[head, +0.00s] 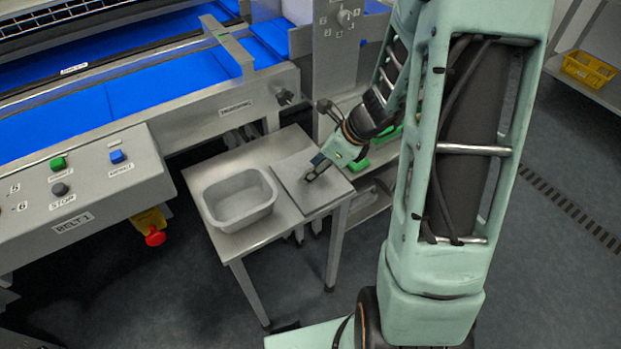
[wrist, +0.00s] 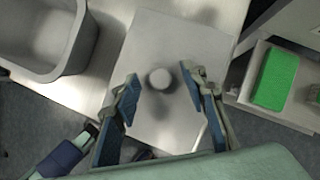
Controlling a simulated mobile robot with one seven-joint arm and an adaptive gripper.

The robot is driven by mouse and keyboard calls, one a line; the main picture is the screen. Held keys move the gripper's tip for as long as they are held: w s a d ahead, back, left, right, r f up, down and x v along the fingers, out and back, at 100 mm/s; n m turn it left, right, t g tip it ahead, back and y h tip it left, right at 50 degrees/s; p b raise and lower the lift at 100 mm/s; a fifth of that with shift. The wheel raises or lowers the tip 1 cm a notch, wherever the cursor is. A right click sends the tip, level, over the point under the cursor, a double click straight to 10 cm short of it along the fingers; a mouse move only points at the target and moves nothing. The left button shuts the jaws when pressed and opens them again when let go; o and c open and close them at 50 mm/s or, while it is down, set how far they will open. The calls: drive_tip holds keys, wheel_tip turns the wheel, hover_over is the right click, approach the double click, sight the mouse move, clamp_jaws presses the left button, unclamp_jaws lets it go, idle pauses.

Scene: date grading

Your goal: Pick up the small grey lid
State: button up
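The small grey lid (head: 323,194) is a flat, roughly square plate lying on the right part of a small metal table. In the wrist view the lid (wrist: 160,28) fills the middle, with a round pale knob (wrist: 160,78) near its centre. My gripper (head: 312,174) is over the lid, pointing down. In the wrist view my gripper (wrist: 161,80) is open, with one blue-padded finger to each side of the knob. Neither finger visibly touches it. The head view hides most of the knob behind the gripper.
A grey tub (head: 240,218) stands on the table (head: 252,240) just left of the lid. Green items (wrist: 275,78) lie on a shelf to the right. A control panel (head: 80,195) and blue conveyor (head: 150,90) are at the left. Open floor lies in front.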

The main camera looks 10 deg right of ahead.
drive_tip(key=shift+f, duration=0.1)
drive_tip(key=shift+c, duration=0.3)
clamp_jaws()
